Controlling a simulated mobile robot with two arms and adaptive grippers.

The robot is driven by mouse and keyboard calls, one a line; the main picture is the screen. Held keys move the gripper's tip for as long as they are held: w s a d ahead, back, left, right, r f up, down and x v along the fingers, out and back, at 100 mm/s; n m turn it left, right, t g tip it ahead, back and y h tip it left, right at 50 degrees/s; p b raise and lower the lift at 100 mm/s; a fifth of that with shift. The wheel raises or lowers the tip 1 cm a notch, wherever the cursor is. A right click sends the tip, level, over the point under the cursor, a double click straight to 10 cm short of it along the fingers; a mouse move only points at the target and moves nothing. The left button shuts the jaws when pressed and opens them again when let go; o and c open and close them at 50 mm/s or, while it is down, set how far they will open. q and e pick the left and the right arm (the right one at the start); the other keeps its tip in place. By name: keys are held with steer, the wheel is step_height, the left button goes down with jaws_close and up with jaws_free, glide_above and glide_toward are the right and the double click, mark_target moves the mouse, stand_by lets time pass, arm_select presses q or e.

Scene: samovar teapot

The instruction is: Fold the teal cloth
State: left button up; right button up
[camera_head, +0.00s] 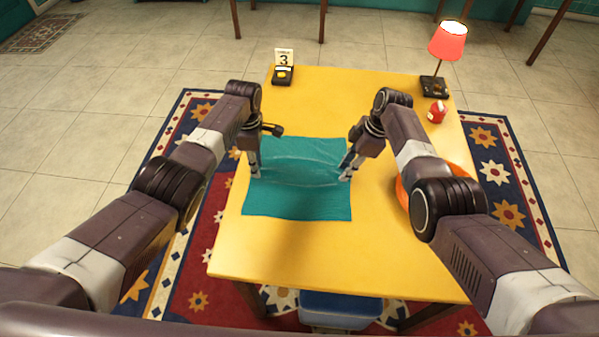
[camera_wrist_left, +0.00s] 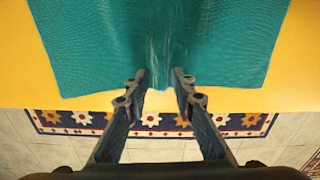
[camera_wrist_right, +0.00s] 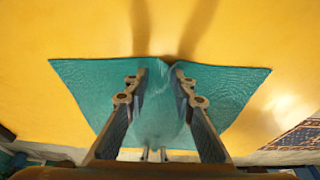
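The teal cloth (camera_head: 298,200) lies on the yellow table, mostly spread out, with a crease running across its middle between my grippers. My left gripper (camera_head: 254,172) is at the cloth's left edge, fingers pointing down. In the left wrist view the cloth (camera_wrist_left: 230,40) puckers between the fingertips (camera_wrist_left: 160,76). My right gripper (camera_head: 346,174) is at the cloth's right edge. In the right wrist view the cloth (camera_wrist_right: 225,85) bunches into a notch between the fingertips (camera_wrist_right: 160,74). Both grippers appear shut on the cloth; the fingers hide the exact contact.
An orange round item (camera_head: 402,192) is partly hidden behind my right arm. A red lamp (camera_head: 447,42), a small red object (camera_head: 436,112) and a black item with a number 3 card (camera_head: 284,62) stand at the back. The yellow table (camera_head: 300,265) is clear in front of the cloth.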

arm_select(q)
steer(key=shift+s+f, duration=0.1)
steer(key=shift+f, duration=0.1)
jaws_close()
arm_select(e)
steer(key=shift+f, duration=0.2)
jaws_close()
arm_select(q)
steer(key=shift+s, duration=0.1)
arm_select(e)
steer(key=shift+s, duration=0.1)
stand_by(0.6)
